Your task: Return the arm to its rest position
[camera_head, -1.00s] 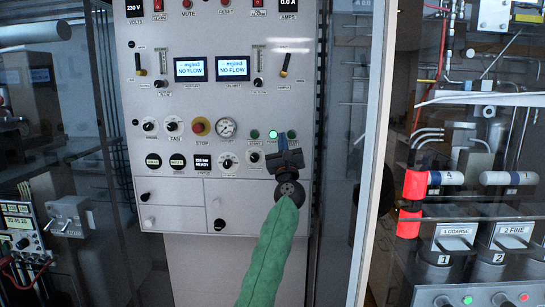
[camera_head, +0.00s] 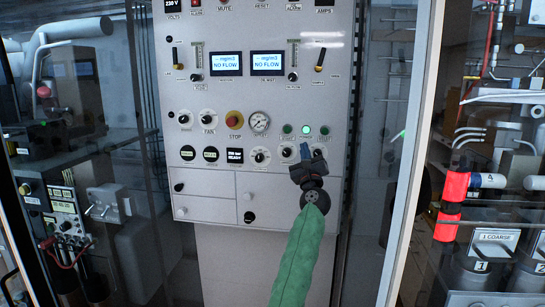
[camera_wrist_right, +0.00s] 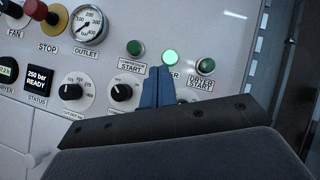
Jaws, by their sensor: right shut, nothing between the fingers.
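My right arm, in a green sleeve, reaches up from the bottom of the head view. My right gripper (camera_head: 306,152) is in front of the lower right part of the grey fill panel (camera_head: 215,188). Its blue fingers are together with nothing between them. In the right wrist view the shut fingers (camera_wrist_right: 158,84) point at the panel just below the lit green button (camera_wrist_right: 169,57). I cannot tell whether they touch the panel. My left gripper is not in view.
The panel carries a red stop button (camera_head: 235,118), a gauge (camera_head: 259,122), several knobs and two screens reading NO FLOW. A glass door edge (camera_head: 408,160) stands to the right, with red-banded pipework (camera_head: 456,187) beyond it. A grey box (camera_head: 103,207) is at the left.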

